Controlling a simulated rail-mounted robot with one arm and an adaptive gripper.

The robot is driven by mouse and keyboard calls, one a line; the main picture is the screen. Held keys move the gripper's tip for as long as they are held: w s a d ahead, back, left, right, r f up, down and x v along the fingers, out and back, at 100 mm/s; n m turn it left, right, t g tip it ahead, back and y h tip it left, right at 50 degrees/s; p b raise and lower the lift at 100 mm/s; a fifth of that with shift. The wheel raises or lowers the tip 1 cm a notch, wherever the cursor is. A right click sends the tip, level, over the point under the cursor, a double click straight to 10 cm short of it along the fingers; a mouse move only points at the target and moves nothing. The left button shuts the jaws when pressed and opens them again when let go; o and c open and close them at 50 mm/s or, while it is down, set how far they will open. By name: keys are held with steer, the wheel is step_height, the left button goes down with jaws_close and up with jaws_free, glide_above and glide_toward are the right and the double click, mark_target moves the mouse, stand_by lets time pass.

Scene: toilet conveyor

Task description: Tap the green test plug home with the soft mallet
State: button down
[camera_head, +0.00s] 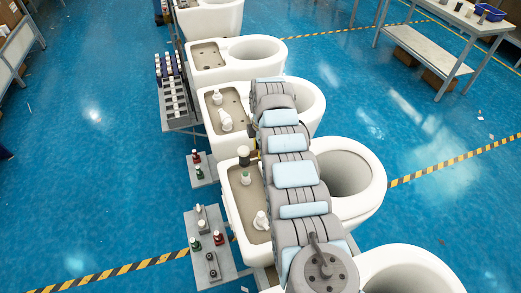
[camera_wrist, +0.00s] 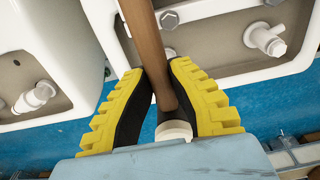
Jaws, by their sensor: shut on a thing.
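My gripper (camera_wrist: 175,95) is shut on the brown wooden handle of the mallet (camera_wrist: 148,45), which runs between its yellow-and-black fingers. A pale end piece shows just below the fingers in the wrist view. In the head view a dark-and-cream mallet end (camera_head: 243,155) stands out left of my arm, above the open cistern of the middle toilet. My arm hides most of the gripper there. The plug is not clearly seen in the wrist view.
A white fitting (camera_head: 261,220) stands in the same cistern (camera_head: 233,212). More toilets line up before and behind it. Grey side shelves (camera_head: 222,272) hold red, green and dark parts, and a rack (camera_head: 173,92) stands farther back. Blue floor at left is clear.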

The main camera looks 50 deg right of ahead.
stand_by(0.4)
step_height(320, 180, down, 6)
steer(key=b, duration=0.4)
step_height(320, 180, up, 4)
steer(key=p, duration=0.3)
steer(key=shift+r, duration=0.2)
steer(key=shift+r+p, duration=0.3)
steer(key=shift+r, duration=0.1)
steer(key=shift+r, duration=0.1)
steer(key=shift+r+p, duration=0.9)
steer(key=shift+r, duration=0.8)
steer(key=shift+f, duration=0.15)
steer(key=shift+f+b, duration=0.9)
steer(key=shift+f, duration=0.3)
